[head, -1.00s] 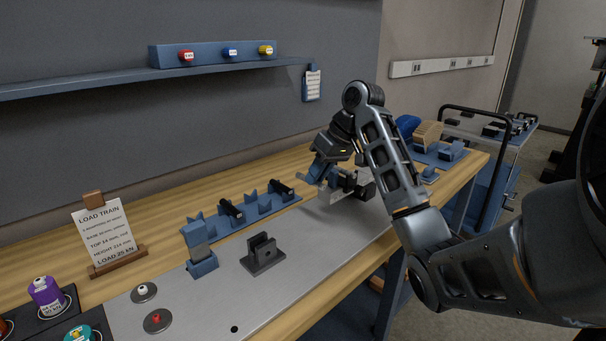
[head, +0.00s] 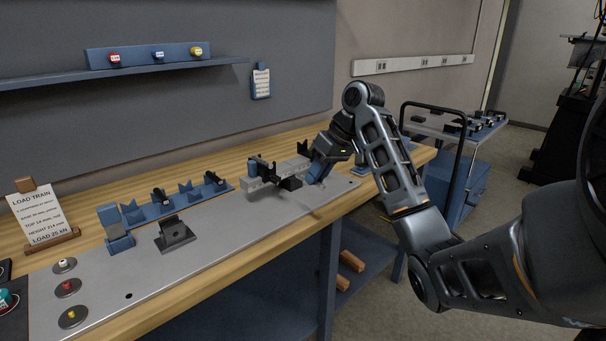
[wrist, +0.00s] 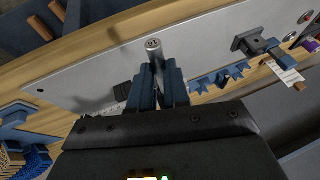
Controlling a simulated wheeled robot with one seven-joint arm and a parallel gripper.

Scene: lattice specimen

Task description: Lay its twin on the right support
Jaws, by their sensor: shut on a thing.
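My gripper (head: 304,182) is over the far right part of the grey plate (head: 230,227). In the wrist view its blue fingers (wrist: 160,88) are shut on a silver cylindrical roller (wrist: 155,58), whose round end points away from my wrist. One dark, slotted support (head: 175,234) stands on the plate to the left; it also shows in the wrist view (wrist: 248,43). A second dark block (head: 290,183), possibly the right support, is close beside my gripper and partly hidden. It seems to show left of the fingers in the wrist view (wrist: 123,91). I cannot tell whether the roller touches it.
A blue notched rack (head: 178,207) with black pieces stands behind the plate. A blue stand (head: 118,238) is left of the support. The front middle of the plate is clear.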

